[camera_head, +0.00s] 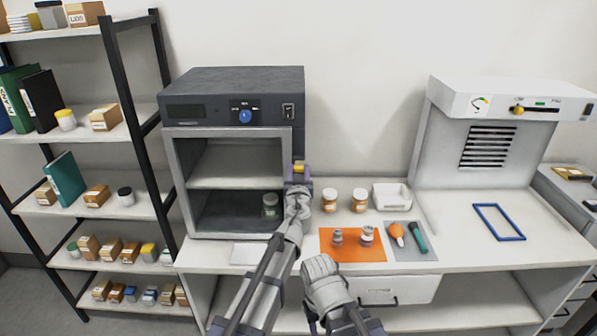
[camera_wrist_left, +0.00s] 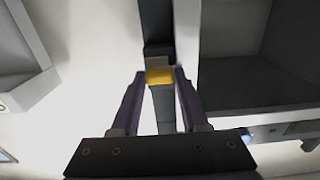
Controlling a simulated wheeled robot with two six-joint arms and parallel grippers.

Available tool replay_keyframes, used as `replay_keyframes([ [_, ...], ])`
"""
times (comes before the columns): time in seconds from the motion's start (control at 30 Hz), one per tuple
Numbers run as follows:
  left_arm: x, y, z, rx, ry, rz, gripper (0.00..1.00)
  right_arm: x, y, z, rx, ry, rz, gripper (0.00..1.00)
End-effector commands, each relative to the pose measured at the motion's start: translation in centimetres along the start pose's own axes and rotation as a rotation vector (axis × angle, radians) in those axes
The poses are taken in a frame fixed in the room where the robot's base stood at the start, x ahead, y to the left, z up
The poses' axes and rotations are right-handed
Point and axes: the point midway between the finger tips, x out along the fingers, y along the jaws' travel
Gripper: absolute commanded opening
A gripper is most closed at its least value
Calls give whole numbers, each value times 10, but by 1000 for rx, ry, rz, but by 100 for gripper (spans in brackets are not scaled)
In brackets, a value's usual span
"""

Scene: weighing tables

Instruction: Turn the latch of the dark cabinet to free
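The dark cabinet (camera_head: 235,78) stands on the left part of the bench. Its front shows the inside, with a shelf and a small jar (camera_head: 270,205); I cannot tell if clear glass covers it. The latch (camera_head: 299,166) shows as a yellow piece at the cabinet's right front edge. My left gripper (camera_head: 298,176) is at it. In the left wrist view the yellow latch piece (camera_wrist_left: 160,76) sits between the two purple fingertips of my left gripper (camera_wrist_left: 161,80), with no clear gap on either side.
Right of the cabinet are two brown jars (camera_head: 330,200), a white tray (camera_head: 392,196), an orange mat (camera_head: 352,246) with vials and a grey mat (camera_head: 409,240) with tools. A hooded station (camera_head: 500,100) stands far right. A shelf rack (camera_head: 120,80) is at left.

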Motion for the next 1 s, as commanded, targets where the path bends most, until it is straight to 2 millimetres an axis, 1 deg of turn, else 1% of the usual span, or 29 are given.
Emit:
replay_keyframes([
  [0.03, 0, 0, 0, 0, 0, 0, 38, 0, 0, 0, 0, 0, 0, 50],
  [0.07, 0, 0, 0, 0, 0, 0, 34, 0, 0, 0, 0, 0, 0, 50],
  [0.37, 0, 0, 0, 0, 0, 0, 0, 0, 0, 0, 0, 0, 0, 50],
  [0.73, 0, 0, 0, 26, 0, 0, 0, 0, 0, 0, 0, 0, 0, 50],
  [0.87, 0, 0, 0, 85, 0, 0, 0, 0, 0, 0, 0, 0, 0, 50],
  [1.0, 0, 1, 0, 186, 0, 0, 0, 0, 0, 0, 0, 0, 0, 50],
])
